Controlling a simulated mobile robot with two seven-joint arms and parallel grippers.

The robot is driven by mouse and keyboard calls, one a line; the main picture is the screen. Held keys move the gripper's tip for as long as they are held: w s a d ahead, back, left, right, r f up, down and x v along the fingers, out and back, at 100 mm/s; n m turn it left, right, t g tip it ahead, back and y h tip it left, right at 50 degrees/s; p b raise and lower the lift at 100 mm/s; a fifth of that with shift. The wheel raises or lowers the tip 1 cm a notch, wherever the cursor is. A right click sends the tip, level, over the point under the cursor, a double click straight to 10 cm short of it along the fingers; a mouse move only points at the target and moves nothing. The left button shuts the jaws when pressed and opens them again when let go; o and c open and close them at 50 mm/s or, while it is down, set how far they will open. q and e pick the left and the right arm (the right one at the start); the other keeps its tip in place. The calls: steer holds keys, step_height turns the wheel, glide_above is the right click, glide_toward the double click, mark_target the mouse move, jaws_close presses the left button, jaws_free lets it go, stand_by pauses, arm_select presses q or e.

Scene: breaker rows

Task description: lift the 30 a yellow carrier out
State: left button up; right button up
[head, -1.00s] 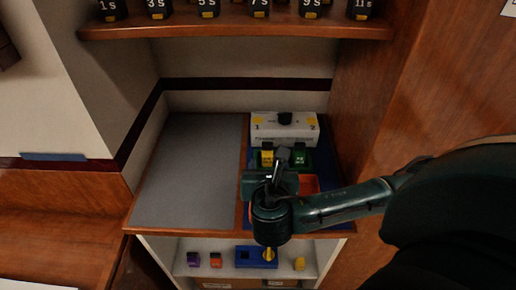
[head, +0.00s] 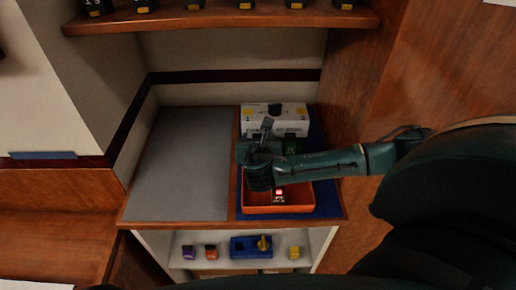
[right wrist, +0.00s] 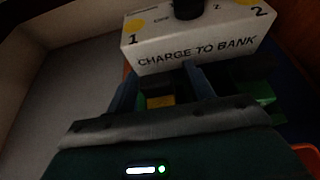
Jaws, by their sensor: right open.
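The yellow carrier shows in the right wrist view (right wrist: 160,101) as a yellow patch on a dark block, below the white charger box. A green carrier (right wrist: 258,92) stands to its right and also shows in the head view (head: 291,146). My right gripper (right wrist: 165,88) is open, with one finger on each side of the yellow carrier. I cannot tell whether the fingers touch it. In the head view my right gripper (head: 264,138) hides the yellow carrier. My left gripper is not in view.
The white "CHARGE TO BANK" box (head: 268,115) with a black knob stands behind. An orange tray (head: 303,202) in front holds a small item with a red top (head: 279,192). The grey surface (head: 185,165) at left is clear. A lower shelf holds a blue holder (head: 240,251) and small coloured blocks.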

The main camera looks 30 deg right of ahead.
steer(key=shift+c, duration=0.2)
steer(key=c, duration=1.1)
steer(key=shift+o, duration=0.2)
step_height(320, 180, up, 10)
steer(key=shift+f, duration=0.25)
step_height(320, 180, up, 6)
steer(key=p, duration=0.3)
steer(key=shift+f, duration=0.25)
stand_by(0.4)
